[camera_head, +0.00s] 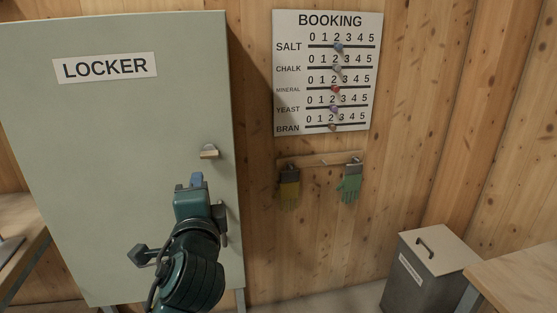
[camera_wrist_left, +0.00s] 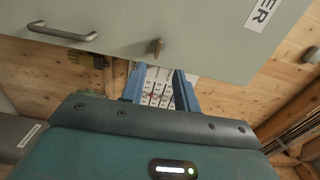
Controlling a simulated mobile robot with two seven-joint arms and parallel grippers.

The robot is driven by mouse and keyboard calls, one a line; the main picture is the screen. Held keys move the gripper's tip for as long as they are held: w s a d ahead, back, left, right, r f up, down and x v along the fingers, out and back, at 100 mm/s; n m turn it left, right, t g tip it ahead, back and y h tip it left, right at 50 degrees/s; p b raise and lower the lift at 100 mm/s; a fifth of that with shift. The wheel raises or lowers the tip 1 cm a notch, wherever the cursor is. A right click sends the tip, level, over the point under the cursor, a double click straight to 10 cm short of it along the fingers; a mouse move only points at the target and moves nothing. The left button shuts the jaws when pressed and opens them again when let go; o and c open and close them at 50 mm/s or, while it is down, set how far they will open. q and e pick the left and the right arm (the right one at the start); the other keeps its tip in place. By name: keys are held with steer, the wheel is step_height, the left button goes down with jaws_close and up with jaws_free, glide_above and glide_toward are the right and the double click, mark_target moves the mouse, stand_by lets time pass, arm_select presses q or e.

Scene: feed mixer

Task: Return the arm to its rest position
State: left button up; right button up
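My left arm rises from the bottom of the head view in front of the grey-green locker (camera_head: 110,160). Its gripper (camera_head: 197,181) points up, below a small wooden-faced latch (camera_head: 209,152) on the locker door. In the left wrist view the two blue fingers of the gripper (camera_wrist_left: 158,88) stand apart with nothing held between them. The locker door (camera_wrist_left: 200,25) fills the top there, with a bar handle (camera_wrist_left: 62,32) and the latch (camera_wrist_left: 156,47). The locker door looks closed. My right gripper is in neither view.
A BOOKING board (camera_head: 328,70) with several sliders hangs on the wood wall. A lidded grey bin (camera_head: 425,275) stands by a wooden table (camera_head: 520,285) at right.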

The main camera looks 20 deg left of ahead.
arm_select(q)
steer(key=s+d+f+n+g+h+p, duration=0.1)
steer(key=d+f+h, duration=0.35)
steer(key=f, duration=0.65)
steer(key=s+d+f+n+g+h+p, duration=0.15)
steer(key=d+f+h, duration=0.3)
steer(key=f, duration=0.55)
steer(key=s+d+f+n+g+h, duration=0.2)
steer(key=s+d+f+n, duration=0.4)
steer(key=s+f, duration=0.5)
steer(key=shift+s+f+h+p, duration=0.35)
steer(key=shift+s+f+h, duration=0.1)
steer(key=shift+h, duration=0.35)
